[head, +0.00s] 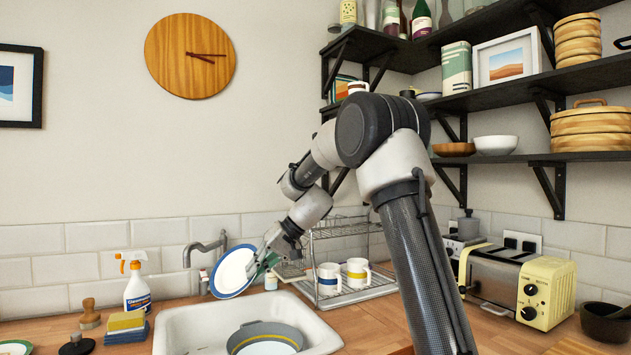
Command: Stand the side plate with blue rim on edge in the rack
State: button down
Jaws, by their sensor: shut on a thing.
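The side plate with blue rim (231,272) is white with a blue edge. It is tilted up, its face turned toward the camera, in the air above the back of the sink. My gripper (256,264) is shut on the plate's right edge. The wire rack (343,228) stands on the counter right of the plate, with two tiers. Two mugs stand on its lower level, a white mug with a blue band (328,279) and one with a yellow band (358,273).
The white sink (178,330) holds a grey basin (262,334). A tap (204,248) rises behind the plate. A spray bottle (137,288) and sponges (126,322) are at left. A yellow toaster (517,283) stands at right. Shelves (500,88) hang above.

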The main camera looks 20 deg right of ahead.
jog(key=w+d+r+m+t+h, duration=0.1)
jog(key=w+d+r+h, duration=0.1)
jog(key=d+r, duration=0.5)
jog(key=w+d+r+m+t+h, duration=0.1)
jog(key=d+r+h, duration=0.3)
jog(key=d+r, duration=0.4)
jog(key=w+d+r+t+h, duration=0.1)
jog(key=w+d+r+h, duration=0.2)
jog(key=d+r, duration=0.5)
jog(key=d, duration=0.4)
jog(key=shift+w+d+m+h, duration=0.15)
jog(key=shift+d+m+h, duration=0.15)
jog(key=shift+m, duration=0.1)
jog(key=shift+r, duration=0.1)
